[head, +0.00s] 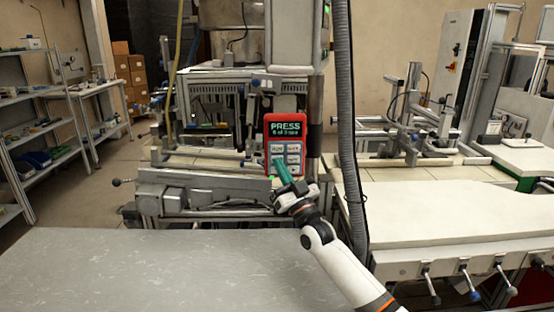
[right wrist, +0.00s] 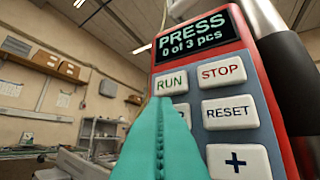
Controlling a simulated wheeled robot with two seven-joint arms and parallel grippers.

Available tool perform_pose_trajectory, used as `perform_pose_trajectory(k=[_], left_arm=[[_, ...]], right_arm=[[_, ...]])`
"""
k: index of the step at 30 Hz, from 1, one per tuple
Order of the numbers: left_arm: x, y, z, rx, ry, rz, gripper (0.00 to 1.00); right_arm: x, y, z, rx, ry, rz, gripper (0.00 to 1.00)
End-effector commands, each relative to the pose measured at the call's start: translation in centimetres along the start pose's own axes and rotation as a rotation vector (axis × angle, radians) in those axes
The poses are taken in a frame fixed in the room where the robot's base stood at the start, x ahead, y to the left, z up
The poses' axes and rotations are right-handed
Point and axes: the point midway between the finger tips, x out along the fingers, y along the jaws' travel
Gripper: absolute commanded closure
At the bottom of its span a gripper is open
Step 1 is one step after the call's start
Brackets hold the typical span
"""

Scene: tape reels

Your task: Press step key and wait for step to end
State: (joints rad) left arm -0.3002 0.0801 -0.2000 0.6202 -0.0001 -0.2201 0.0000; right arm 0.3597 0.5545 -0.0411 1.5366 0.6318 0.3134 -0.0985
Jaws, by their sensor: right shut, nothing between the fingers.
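The red-framed control panel (head: 285,138) hangs upright on the machine in the head view and fills the right of the right wrist view (right wrist: 194,70). Its display (right wrist: 198,35) reads "PRESS 0 of 3 pcs". The RUN key (right wrist: 171,82), STOP key (right wrist: 221,71), RESET key (right wrist: 229,111) and plus key (right wrist: 237,161) show. No STEP label is readable; my fingers hide the spot below RUN. My right gripper (head: 279,166) is shut and empty, its teal fingertips (right wrist: 158,108) in front of that spot. I cannot tell whether they touch. My left gripper is not in view.
A grey hose (head: 347,110) hangs right of the panel, beside my right forearm. A bare grey table (head: 150,265) lies in front, and a white bench (head: 470,210) stands at right. Metal shelves (head: 35,125) stand far left.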

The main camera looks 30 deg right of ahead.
Motion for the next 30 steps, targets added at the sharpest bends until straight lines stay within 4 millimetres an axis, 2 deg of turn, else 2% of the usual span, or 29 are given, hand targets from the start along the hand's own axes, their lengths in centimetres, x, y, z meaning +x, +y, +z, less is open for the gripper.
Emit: perform_pose_trajectory(k=[4,17,30], left_arm=[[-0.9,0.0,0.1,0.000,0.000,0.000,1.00],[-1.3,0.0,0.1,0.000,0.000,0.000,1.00],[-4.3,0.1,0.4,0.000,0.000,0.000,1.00]], right_arm=[[-0.5,0.4,0.6,0.001,0.000,0.000,1.00],[-0.9,0.7,0.8,0.001,0.000,0.000,1.00],[-3.7,2.8,3.0,0.001,0.001,0.000,1.00]])
